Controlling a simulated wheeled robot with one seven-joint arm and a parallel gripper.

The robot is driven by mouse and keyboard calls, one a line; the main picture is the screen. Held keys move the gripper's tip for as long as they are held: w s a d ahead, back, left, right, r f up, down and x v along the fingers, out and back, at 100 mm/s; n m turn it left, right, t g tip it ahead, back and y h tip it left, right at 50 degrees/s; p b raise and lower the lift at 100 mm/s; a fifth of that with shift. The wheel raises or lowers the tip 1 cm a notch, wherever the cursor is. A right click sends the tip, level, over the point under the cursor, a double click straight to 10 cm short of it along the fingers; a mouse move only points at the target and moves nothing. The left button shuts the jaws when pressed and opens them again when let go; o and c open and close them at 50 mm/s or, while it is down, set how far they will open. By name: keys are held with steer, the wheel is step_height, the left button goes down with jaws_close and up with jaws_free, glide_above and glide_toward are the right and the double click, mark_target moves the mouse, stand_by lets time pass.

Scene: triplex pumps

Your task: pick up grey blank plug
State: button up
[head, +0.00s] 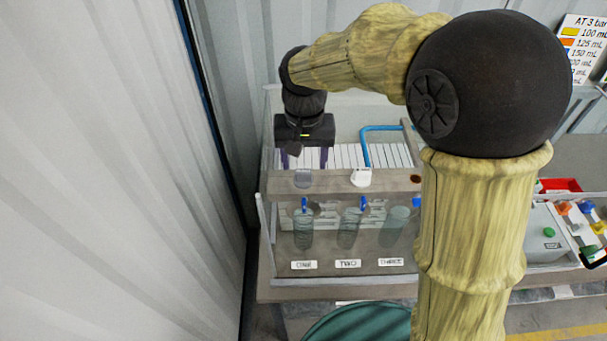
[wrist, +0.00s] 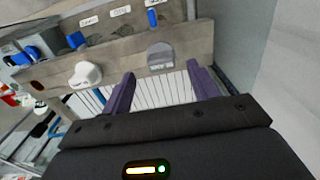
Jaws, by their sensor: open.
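The grey blank plug (head: 303,179) appears as a small grey piece on the front face of the grey-brown beam, at its left end. In the wrist view the plug (wrist: 160,54) is a rounded grey piece with small dark lettering that I cannot read. My gripper (head: 304,158) hangs over the slatted area just behind the beam. In the wrist view its two purple fingers (wrist: 160,74) are spread and empty, with the plug in line between and beyond their tips. I see no contact with the plug.
A white fitting (head: 361,177) sits on the beam (head: 333,183) beside the plug, with a blue hose (head: 366,145) rising behind. Clear cylinders (head: 303,230) labelled ONE, TWO and THREE stand below. A corrugated wall (head: 120,170) is close on the left.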

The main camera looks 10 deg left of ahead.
mark_target(303, 171)
steer(key=shift+a+f+p, duration=0.1)
steer(key=shift+f+p, duration=0.2)
steer(key=shift+f, duration=1.2)
steer(key=c, duration=1.1)
steer(key=shift+r, duration=0.15)
step_height(303, 171, up, 10)
steer(key=b, duration=0.2)
steer(key=shift+b, duration=0.3)
